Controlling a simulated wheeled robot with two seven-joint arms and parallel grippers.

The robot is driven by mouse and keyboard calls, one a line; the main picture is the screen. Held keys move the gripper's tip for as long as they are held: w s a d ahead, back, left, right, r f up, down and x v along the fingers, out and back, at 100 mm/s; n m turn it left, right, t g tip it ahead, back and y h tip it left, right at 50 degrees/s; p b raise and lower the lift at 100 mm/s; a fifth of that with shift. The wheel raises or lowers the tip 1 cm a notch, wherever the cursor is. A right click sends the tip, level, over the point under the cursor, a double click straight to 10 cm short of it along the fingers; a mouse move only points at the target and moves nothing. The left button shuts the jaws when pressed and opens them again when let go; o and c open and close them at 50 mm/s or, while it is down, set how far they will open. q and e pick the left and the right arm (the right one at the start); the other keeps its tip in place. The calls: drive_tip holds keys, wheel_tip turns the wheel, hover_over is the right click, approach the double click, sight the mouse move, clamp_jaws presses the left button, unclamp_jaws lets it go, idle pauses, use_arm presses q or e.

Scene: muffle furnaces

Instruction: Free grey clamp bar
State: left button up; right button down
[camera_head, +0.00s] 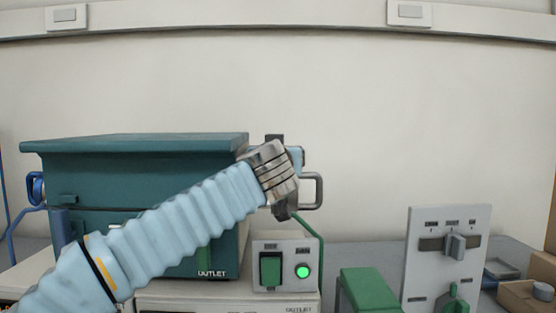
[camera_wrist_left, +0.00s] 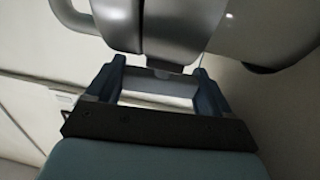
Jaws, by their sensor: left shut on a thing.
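My left gripper (camera_head: 296,160) is at the right end of the teal furnace (camera_head: 130,175), beside its upper edge. A grey looped bar (camera_head: 318,190), which looks like the clamp bar, sticks out just right of the gripper. In the left wrist view the two blue fingers of my left gripper (camera_wrist_left: 160,78) stand apart, with a part of the smooth grey bar (camera_wrist_left: 170,25) at their tips. The gripper is shut on it. The exact grip is partly hidden by my wrist in the head view. My right gripper is not in view.
A control box (camera_head: 285,262) with a green switch and lit green lamp stands below the gripper. A panel with knobs (camera_head: 447,265) and a green block (camera_head: 368,290) stand to the right. A wooden tray (camera_head: 525,298) is at the far right. Space above the furnace is clear.

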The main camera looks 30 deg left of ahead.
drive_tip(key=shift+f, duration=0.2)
use_arm(q)
drive_tip(key=o, duration=0.9)
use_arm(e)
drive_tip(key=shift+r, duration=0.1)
